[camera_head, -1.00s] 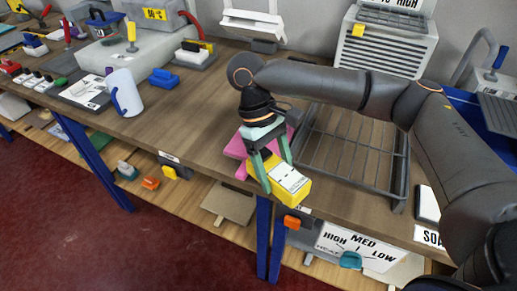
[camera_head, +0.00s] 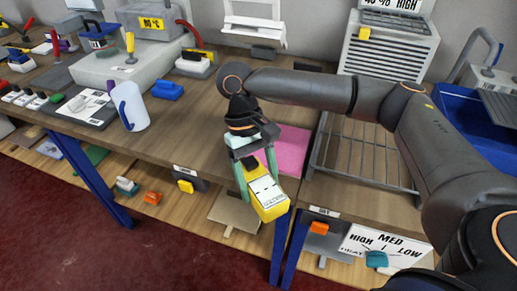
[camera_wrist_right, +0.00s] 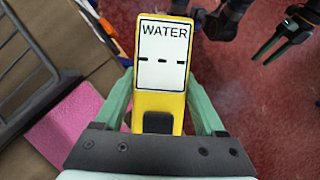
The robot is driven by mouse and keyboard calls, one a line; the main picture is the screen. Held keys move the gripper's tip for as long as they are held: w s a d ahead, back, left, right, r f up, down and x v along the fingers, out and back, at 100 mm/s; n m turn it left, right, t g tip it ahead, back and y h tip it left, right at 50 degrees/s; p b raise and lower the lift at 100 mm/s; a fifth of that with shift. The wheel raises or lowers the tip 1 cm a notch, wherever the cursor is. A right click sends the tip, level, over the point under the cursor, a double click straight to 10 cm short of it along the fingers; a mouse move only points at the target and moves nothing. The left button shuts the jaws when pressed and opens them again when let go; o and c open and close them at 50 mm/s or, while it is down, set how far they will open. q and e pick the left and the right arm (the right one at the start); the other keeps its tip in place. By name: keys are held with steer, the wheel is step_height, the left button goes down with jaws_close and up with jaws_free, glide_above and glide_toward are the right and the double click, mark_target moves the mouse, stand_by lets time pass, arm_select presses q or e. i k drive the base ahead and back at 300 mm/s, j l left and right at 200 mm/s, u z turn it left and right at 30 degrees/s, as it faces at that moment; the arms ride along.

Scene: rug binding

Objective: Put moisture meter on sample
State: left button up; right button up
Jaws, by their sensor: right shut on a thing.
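The moisture meter (camera_head: 270,202) is a yellow block with a white label. It reads WATER in the right wrist view (camera_wrist_right: 163,55). My right gripper (camera_head: 261,188) is shut on it and holds it tilted, out over the table's front edge. The pink sample (camera_head: 288,148) lies flat on the table, behind and to the right of the meter in the head view, partly covered by the gripper. It also shows at the left of the right wrist view (camera_wrist_right: 65,125). The meter is apart from it. My left gripper (camera_wrist_right: 268,38) shows at the top right of the wrist view, open and empty.
A wire rack (camera_head: 365,160) stands right of the sample. A lower shelf (camera_head: 150,185) holds several small items. The wooden table (camera_head: 185,128) is clear between mug and gripper.

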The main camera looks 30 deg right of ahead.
mark_target(277, 152)
steer(key=i+j, duration=0.2)
steer(key=j, duration=0.2)
steer(key=i+j, duration=0.2)
steer(key=j, duration=0.15)
steer(key=i+j+z, duration=0.1)
steer(key=j+z, duration=0.15)
steer(key=i+j+z, duration=0.2)
steer(key=j, duration=0.15)
steer(key=l+z, duration=0.1)
steer(key=z, duration=1.1)
steer(key=i, duration=0.35)
steer(key=z, duration=0.05)
